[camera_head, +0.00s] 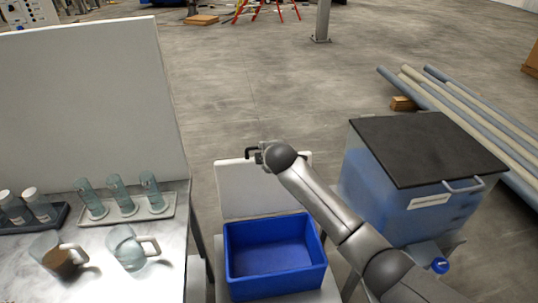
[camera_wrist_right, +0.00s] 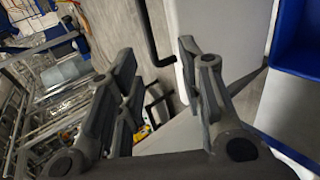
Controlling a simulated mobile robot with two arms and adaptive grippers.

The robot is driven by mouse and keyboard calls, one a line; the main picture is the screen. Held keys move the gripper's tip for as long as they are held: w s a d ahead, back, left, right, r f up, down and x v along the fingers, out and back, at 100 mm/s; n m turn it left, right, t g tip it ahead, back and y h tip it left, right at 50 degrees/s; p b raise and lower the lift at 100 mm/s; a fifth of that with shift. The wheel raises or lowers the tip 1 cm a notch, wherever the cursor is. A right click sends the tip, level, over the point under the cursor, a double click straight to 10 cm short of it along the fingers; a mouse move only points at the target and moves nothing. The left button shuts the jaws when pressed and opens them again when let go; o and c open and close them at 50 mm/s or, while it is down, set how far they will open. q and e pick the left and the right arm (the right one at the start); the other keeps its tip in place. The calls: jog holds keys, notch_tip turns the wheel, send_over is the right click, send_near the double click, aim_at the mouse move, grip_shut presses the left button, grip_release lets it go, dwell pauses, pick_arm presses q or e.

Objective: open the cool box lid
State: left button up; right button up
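The cool box (camera_head: 232,262) is an open, empty blue box on a low stand in the lower middle of the head view. Its white lid (camera_head: 240,190) stands raised, roughly upright, at the box's far edge. A dark bar handle (camera_head: 249,152) shows at the lid's top. My right gripper (camera_head: 262,156) is at the lid's top edge beside the handle. In the right wrist view my right gripper (camera_wrist_right: 157,55) has its fingers apart, with the white lid (camera_wrist_right: 215,30) at the right and a dark handle (camera_wrist_right: 148,35) nearby. Contact cannot be told. My left gripper is not in view.
A larger blue bin with a black lid (camera_head: 425,145) stands at the right. A table (camera_head: 140,280) at the left holds two mugs and racks of bottles, with a white panel (camera_head: 85,100) behind. Pipes (camera_head: 470,110) lie on the floor.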

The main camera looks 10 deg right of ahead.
jog(key=shift+s+r, duration=0.4)
jog(key=shift+s, duration=0.2)
